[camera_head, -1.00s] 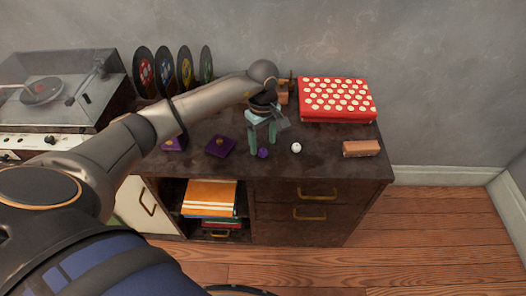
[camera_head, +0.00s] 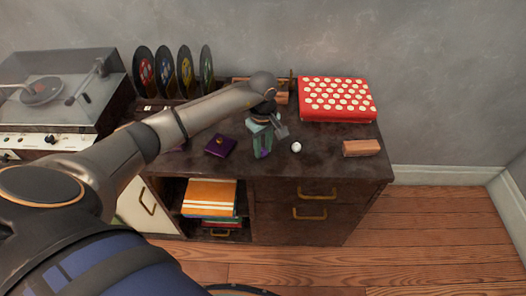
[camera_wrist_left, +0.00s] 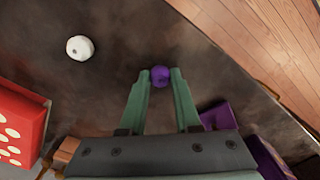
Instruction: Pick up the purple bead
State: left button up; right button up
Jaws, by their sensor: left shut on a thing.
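The purple bead (camera_wrist_left: 160,77) shows in the left wrist view between the two green fingertips of my left gripper (camera_wrist_left: 161,74), which touch it on both sides. In the head view my left gripper (camera_head: 262,152) points down at the front of the dark cabinet top (camera_head: 320,158), shut on the bead. The fingers mostly hide the bead there. I cannot tell whether the bead still touches the cabinet top. My right gripper is in neither view.
A white bead (camera_head: 296,147) lies just right of the gripper, and a purple square piece with a gold knob (camera_head: 220,146) lies to its left. A brown block (camera_head: 361,148), a red dotted box (camera_head: 338,99), upright records (camera_head: 185,72) and a record player (camera_head: 55,95) stand around.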

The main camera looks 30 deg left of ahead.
pick_arm(q)
grip_shut()
jog(key=shift+r, duration=0.1)
